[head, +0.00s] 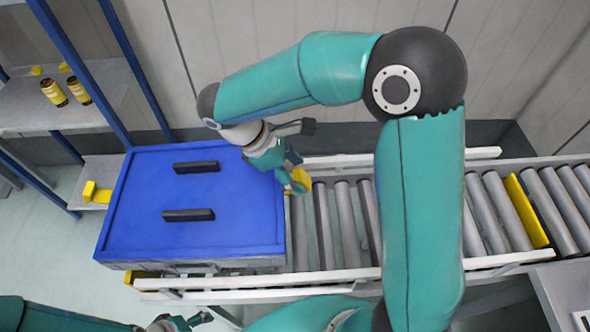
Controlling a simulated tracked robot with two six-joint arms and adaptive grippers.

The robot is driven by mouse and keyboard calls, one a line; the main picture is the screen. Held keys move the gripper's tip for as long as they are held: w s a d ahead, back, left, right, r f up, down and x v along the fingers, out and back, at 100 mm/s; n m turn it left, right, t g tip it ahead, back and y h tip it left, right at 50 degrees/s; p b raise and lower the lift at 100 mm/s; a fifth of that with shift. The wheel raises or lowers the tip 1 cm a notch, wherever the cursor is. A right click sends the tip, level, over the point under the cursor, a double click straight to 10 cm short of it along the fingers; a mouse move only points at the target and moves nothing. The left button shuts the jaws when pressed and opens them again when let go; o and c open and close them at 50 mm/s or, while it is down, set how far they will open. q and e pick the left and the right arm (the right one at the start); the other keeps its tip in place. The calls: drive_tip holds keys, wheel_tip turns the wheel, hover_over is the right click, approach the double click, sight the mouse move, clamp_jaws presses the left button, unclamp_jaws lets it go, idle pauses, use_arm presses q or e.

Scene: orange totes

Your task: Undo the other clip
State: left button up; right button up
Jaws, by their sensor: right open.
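A tote with a blue lid (235,200) sits on the roller conveyor, and its grey side (200,263) shows below the lid's front edge. Two dark handles (197,167) lie on the lid. A yellow piece (301,179), perhaps a clip, is at the lid's right edge. My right gripper (295,176) is open right at this piece; whether they touch is not clear. The gripper hides part of the lid's edge, so I cannot tell whether the clip is fastened. My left gripper (190,322) is low at the bottom edge, apart from the tote, and partly cut off.
The conveyor's rollers (345,225) are bare right of the tote, with a yellow bar (526,211) across them. A yellow part (143,277) shows under the tote's front left corner. Left stands a shelf (105,85) with yellow-black bottles (54,92). A grey table (565,290) is lower right.

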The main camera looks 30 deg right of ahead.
drive_tip(key=v, duration=1.2)
drive_tip(key=shift+d, duration=0.1)
